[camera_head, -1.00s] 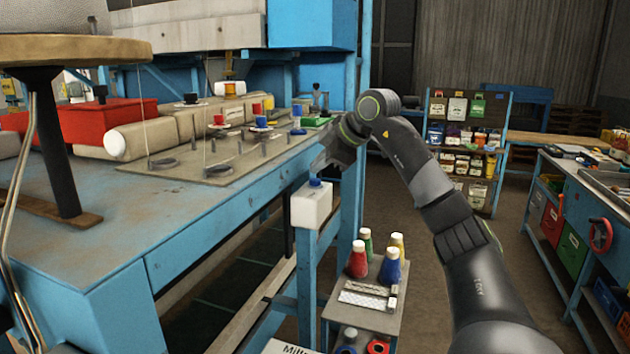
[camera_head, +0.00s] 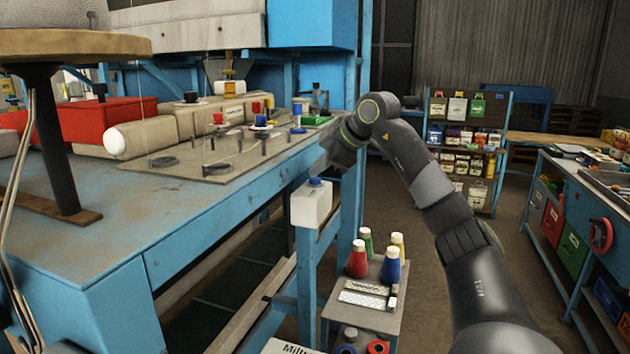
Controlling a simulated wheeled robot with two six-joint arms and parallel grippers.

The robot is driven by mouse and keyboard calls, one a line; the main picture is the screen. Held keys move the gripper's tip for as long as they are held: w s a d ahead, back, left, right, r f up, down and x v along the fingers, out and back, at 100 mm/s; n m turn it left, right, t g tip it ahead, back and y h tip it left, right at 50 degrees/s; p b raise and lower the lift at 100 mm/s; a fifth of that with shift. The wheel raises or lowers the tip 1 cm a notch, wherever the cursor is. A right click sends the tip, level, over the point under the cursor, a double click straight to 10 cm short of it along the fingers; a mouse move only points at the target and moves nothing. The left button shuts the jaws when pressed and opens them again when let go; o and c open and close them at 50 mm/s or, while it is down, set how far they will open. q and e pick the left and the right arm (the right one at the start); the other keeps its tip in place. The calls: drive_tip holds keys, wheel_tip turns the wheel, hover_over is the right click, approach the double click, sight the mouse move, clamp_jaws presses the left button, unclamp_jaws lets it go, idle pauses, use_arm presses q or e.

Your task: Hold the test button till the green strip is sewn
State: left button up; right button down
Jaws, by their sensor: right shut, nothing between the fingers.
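My right arm comes in from the right and reaches to the blue machine table's front right corner. I cannot make out the test button, and the gripper and wrist hide part of that corner. My left gripper is not in view.
The blue table (camera_head: 120,230) carries a grey plate (camera_head: 190,172) with spools and pins, a beige machine arm (camera_head: 140,136) and a red box (camera_head: 90,122). A small cart (camera_head: 375,312) with colored bottles stands below. Open floor lies to the right.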

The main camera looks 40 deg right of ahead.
drive_tip(key=shift+f+b, duration=0.3)
drive_tip(key=shift+f, duration=0.2)
idle(1.8)
drive_tip(key=shift+r, duration=0.15)
idle(4.6)
drive_tip(key=shift+r+p, duration=0.8)
drive_tip(key=shift+p, duration=0.15)
